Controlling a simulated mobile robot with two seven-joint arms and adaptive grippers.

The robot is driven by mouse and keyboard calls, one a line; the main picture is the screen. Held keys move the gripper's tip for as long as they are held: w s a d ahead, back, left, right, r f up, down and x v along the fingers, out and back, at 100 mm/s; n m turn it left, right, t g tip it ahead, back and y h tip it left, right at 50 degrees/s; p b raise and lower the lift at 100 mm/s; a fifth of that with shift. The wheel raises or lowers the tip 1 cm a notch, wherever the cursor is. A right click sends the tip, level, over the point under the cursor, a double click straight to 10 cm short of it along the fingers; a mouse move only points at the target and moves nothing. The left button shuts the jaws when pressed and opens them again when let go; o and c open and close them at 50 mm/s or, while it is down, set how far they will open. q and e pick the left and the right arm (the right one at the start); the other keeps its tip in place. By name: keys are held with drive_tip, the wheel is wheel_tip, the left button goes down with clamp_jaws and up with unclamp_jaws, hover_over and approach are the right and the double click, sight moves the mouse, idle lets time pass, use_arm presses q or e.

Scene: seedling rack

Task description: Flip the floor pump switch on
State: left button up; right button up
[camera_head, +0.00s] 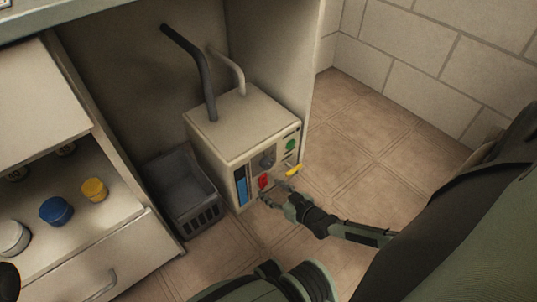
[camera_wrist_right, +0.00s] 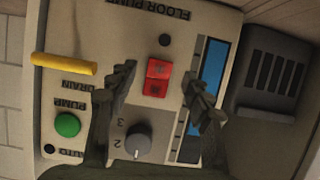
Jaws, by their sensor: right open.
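The floor pump (camera_head: 235,128) is a beige box on the floor inside the cabinet bay, with two pipes rising from its top. Its red rocker switch (camera_head: 263,181) sits low on the front panel; in the right wrist view the red switch (camera_wrist_right: 157,77) shows upside down under the "FLOOR PUMP" lettering. My right gripper (camera_head: 275,194) is open and empty, just in front of the panel. In the right wrist view its fingers (camera_wrist_right: 163,88) appear on either side of the switch. I cannot tell whether they touch the panel. My left gripper is not in view.
The panel also has a yellow drain lever (camera_wrist_right: 64,64), a green button (camera_wrist_right: 67,124), a grey knob (camera_wrist_right: 137,145) and a blue gauge (camera_wrist_right: 212,65). A dark crate (camera_head: 180,190) stands left of the pump. Open tiled floor (camera_head: 375,150) lies right.

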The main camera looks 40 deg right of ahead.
drive_tip(key=shift+x, duration=0.95)
drive_tip(key=shift+c, duration=0.6)
clamp_jaws()
drive_tip(key=shift+d+f+t, duration=0.1)
drive_tip(key=shift+f+t, duration=0.2)
drive_tip(key=shift+t, duration=0.2)
drive_tip(key=shift+w+d+f+t, duration=0.1)
drive_tip(key=shift+w+t, duration=0.1)
drive_tip(key=shift+t, duration=0.7)
